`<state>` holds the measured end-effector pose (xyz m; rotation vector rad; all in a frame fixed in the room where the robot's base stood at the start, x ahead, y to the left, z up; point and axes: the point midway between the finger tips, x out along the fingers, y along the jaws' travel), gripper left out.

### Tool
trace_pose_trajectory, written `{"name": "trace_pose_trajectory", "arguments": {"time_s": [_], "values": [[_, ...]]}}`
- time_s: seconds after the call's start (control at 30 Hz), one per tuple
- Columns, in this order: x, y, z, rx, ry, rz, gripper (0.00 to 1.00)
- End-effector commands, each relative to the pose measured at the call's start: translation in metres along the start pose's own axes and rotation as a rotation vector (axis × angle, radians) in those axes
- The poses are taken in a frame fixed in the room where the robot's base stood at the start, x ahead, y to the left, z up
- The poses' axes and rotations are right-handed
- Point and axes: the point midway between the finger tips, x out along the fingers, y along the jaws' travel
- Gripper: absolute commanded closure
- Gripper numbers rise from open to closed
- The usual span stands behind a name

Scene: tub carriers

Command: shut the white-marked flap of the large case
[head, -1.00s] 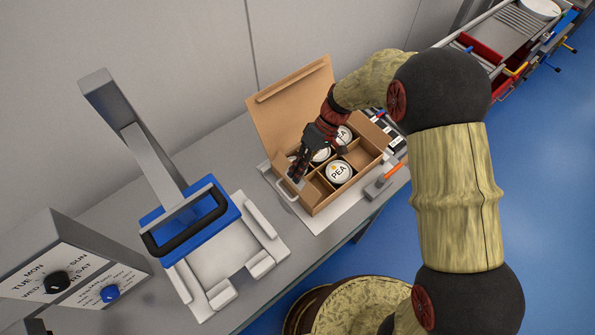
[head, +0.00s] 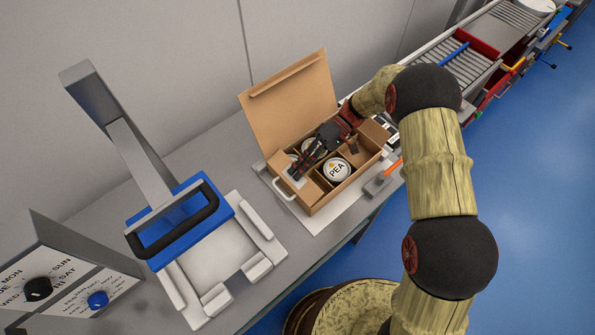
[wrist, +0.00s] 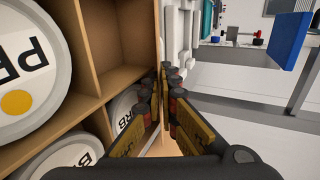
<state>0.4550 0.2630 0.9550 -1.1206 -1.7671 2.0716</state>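The large case is an open cardboard box (head: 331,196) with dividers and round white-lidded tubs, one reading PEA (head: 337,169). Its tall back flap (head: 290,103) stands up. A short end flap (head: 301,186) is at the left end, beside my fingers, and another short flap (head: 376,132) shows at the right end. I cannot make out a white mark on any flap. My gripper (head: 297,172) reaches along the box from the right, low at its left end.
A white loop handle (head: 284,190) sits at the box's left end. A white fixture with a blue, black-handled press (head: 180,222) stands to the left on the grey bench. An orange-handled tool (head: 388,172) lies right of the box. The wall is close behind.

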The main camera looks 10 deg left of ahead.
Motion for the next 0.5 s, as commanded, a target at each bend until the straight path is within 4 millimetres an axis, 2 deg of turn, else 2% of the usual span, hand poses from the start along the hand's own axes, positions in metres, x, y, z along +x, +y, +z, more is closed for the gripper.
{"name": "trace_pose_trajectory", "arguments": {"time_s": [0.5], "values": [[-0.0004,0.0038,-0.0004,0.0,0.002,-0.073,1.0]]}}
